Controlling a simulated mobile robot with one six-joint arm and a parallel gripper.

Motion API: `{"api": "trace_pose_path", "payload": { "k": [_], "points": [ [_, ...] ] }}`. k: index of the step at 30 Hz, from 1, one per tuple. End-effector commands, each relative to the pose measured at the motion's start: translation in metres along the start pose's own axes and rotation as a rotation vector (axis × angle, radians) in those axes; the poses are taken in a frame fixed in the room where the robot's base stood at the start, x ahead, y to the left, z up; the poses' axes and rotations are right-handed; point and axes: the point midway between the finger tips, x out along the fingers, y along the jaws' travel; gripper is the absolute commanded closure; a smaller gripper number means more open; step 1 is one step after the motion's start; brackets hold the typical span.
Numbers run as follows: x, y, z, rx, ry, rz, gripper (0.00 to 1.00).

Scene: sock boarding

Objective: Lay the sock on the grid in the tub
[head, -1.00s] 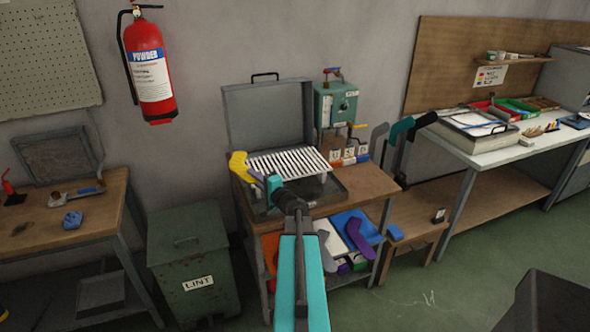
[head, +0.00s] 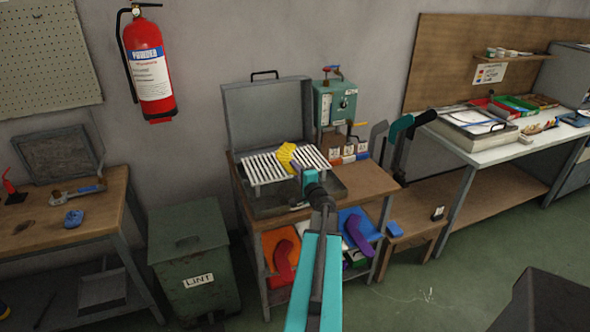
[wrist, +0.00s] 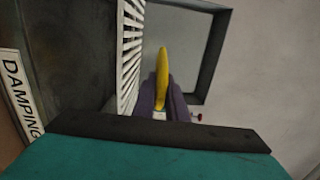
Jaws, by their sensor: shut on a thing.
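The yellow sock (head: 286,157) shows in the head view over the middle of the white slatted grid (head: 262,168). The grid stands in the open grey tub (head: 268,205) on the wooden cart. My gripper (head: 300,168) is at the grid's front right, shut on the sock. In the wrist view the sock (wrist: 163,78) stands edge-on between the purple fingers (wrist: 160,100), beside the grid slats (wrist: 131,50). I cannot tell whether the sock touches the grid. My arm hides part of the tub's front right.
The tub's raised lid (head: 268,112) stands behind the grid. A green box (head: 336,105) with a gauge stands to the right. Red (head: 284,262) and purple (head: 357,235) socks lie on the shelf below. A lint bin (head: 195,260) stands at left.

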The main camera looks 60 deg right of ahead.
Motion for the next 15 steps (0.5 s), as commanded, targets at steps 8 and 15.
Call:
{"api": "trace_pose_path", "payload": {
  "k": [8, 15],
  "points": [
    [0.001, 0.010, 0.000, 0.001, -0.001, 0.000, 1.00],
    [0.001, 0.027, 0.000, 0.001, -0.001, 0.001, 1.00]
  ]
}}
